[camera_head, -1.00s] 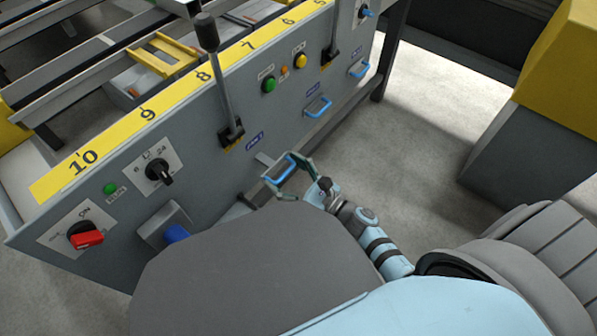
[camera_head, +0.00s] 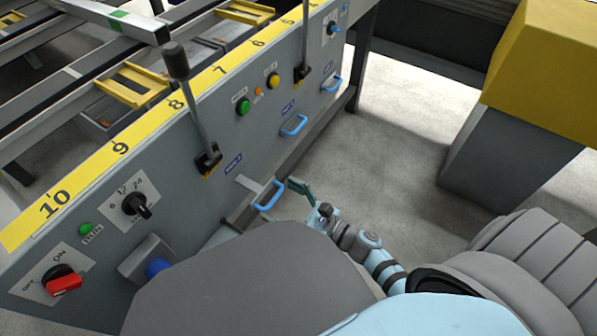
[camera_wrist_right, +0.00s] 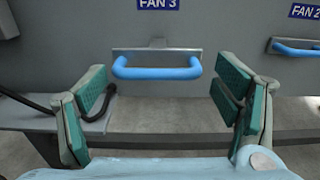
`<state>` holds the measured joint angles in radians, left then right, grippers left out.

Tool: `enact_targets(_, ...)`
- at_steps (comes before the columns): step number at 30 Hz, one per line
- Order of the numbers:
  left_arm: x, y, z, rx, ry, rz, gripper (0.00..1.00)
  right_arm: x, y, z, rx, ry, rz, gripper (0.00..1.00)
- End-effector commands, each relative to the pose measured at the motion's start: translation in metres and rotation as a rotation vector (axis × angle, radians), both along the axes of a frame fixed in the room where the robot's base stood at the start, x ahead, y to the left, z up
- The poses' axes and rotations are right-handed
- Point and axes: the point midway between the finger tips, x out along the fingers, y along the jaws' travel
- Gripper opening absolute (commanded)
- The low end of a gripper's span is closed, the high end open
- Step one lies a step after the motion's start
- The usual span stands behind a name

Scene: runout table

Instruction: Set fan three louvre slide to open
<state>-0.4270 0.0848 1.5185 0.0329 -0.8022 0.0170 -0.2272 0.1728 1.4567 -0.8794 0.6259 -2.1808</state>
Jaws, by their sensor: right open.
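The fan three louvre slide has a blue bar handle (camera_head: 268,197) on a small metal plate, low on the grey panel under its blue label (camera_head: 233,164). In the right wrist view the handle (camera_wrist_right: 157,68) lies level, straight ahead under the FAN 3 label (camera_wrist_right: 158,4). My left gripper is out of view.
The fan two handle (camera_head: 294,125) is farther along the panel. A black lever (camera_head: 202,110), a rotary switch (camera_head: 136,205), a blue button (camera_head: 158,267) and a red switch (camera_head: 64,284) are nearby. A yellow-topped grey block (camera_head: 520,130) stands right; floor between is clear.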

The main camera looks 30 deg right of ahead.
Motion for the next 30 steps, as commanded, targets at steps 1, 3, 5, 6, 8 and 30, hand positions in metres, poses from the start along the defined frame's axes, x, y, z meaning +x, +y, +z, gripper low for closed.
enact_targets(1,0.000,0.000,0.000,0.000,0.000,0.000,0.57,-0.011,-0.006,-0.001,-0.002,0.003,0.001,0.83)
enact_targets(3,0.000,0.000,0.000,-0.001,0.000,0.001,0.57,-0.029,-0.016,-0.001,-0.002,0.004,0.002,0.83)
enact_targets(5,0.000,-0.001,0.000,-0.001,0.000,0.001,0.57,-0.044,-0.025,-0.001,-0.002,0.004,0.001,0.83)
enact_targets(6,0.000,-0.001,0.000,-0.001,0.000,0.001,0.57,-0.053,-0.031,-0.001,-0.002,0.004,0.000,0.83)
enact_targets(8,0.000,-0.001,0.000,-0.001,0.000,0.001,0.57,-0.066,-0.038,-0.001,-0.002,0.003,0.000,0.83)
enact_targets(30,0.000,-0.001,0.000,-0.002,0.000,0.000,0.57,-0.086,-0.051,0.000,0.040,0.024,-0.007,0.83)
